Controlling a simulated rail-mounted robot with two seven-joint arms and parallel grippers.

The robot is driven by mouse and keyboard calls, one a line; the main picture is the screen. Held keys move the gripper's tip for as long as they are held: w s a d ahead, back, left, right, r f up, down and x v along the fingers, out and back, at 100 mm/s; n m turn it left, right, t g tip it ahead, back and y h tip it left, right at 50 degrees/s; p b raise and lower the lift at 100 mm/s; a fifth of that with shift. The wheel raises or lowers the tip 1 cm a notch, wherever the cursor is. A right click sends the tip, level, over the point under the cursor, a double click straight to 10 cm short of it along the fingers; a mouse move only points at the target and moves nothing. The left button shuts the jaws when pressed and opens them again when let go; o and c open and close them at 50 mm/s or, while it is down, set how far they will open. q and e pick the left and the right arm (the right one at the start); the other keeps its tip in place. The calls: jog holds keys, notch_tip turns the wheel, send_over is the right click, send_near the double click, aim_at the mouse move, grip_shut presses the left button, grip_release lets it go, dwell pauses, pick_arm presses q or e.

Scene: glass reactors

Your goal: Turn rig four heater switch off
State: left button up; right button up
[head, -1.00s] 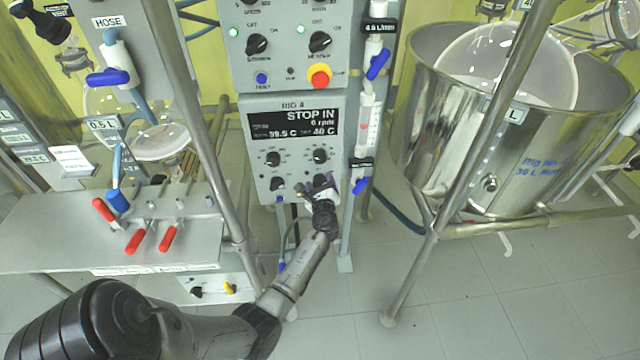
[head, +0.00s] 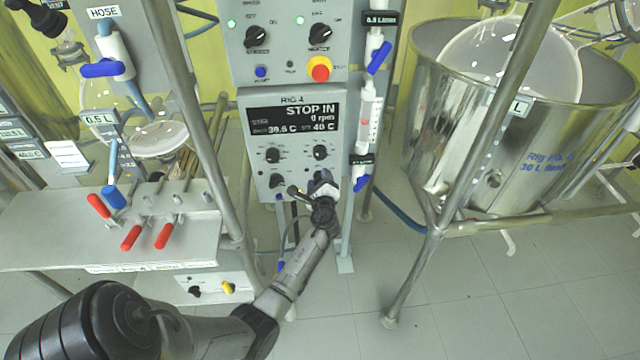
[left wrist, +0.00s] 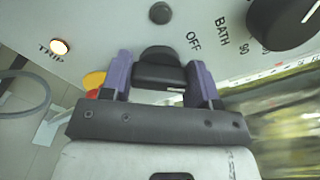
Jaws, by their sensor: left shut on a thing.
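The Rig 4 panel (head: 290,150) is a grey box with a dark display and black knobs, below another control box. My left gripper (head: 320,182) is at its lower right corner, covering the switch there. In the left wrist view, the purple fingers of this gripper (left wrist: 161,78) are shut on a black switch knob (left wrist: 158,58), one on each side. The word OFF is printed to the right of the knob. The switch's own name is hidden. My right gripper is not in view.
A BATH dial (left wrist: 285,22) is close by on the right in the wrist view. A lit TRIP lamp (left wrist: 60,47) is on the left. The upper box has a red and yellow stop button (head: 319,68). A steel vessel (head: 540,150) stands right, and red-handled valves (head: 131,237) left.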

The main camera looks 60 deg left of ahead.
pick_arm(q)
jog(key=n+b, duration=0.2)
jog(key=n, duration=0.2)
jog(key=shift+f+n+b, duration=0.15)
jog(key=shift+n+b, duration=0.15)
jog(key=shift+b, duration=0.1)
jog(key=shift+n+b, duration=1.15)
jog(key=shift+n, duration=0.75)
jog(key=o, duration=0.9)
